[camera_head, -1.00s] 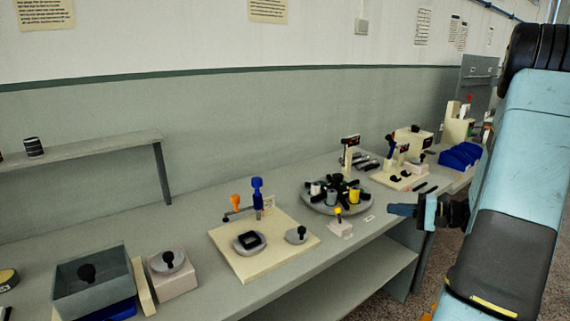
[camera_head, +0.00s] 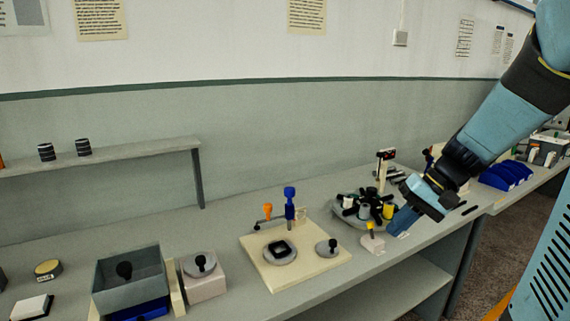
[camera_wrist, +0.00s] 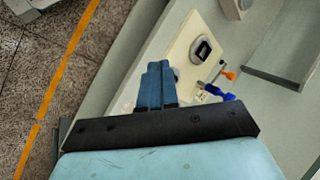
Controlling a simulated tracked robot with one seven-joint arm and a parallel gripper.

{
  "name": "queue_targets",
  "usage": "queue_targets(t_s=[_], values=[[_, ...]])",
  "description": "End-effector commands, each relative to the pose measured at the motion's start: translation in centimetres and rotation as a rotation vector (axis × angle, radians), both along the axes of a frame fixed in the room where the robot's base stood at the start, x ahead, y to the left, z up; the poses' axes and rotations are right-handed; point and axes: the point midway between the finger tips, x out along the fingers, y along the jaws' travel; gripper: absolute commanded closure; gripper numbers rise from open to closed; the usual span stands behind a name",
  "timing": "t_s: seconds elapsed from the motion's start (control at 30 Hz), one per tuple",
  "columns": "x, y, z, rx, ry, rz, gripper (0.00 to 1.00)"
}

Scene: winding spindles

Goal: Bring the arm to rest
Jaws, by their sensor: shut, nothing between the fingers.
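My arm reaches in from the right in the head view. My gripper (camera_head: 400,222) is over the front part of the bench, beside the round carousel (camera_head: 347,214) and close to a small white block with a yellow knob (camera_head: 371,243). In the wrist view its blue fingers (camera_wrist: 156,82) are together with nothing between them. I cannot tell the exact gap between the fingertips and the bench.
A cream board (camera_head: 316,262) with blue and orange handles stands on the bench left of my gripper. A grey box (camera_head: 160,268) is further left. Blue bins (camera_head: 506,175) stand at the right. Speckled floor with an orange line (camera_wrist: 68,62) lies beside the bench.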

Motion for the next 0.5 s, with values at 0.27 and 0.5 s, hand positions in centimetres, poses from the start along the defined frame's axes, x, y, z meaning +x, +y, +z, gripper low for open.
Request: queue_targets(t_s=[0.27,0.5], values=[[-4.2,1.4,2.5,-0.248,-0.090,0.047,1.00],[-7.3,1.5,4.6,-0.432,-0.218,0.051,1.00]])
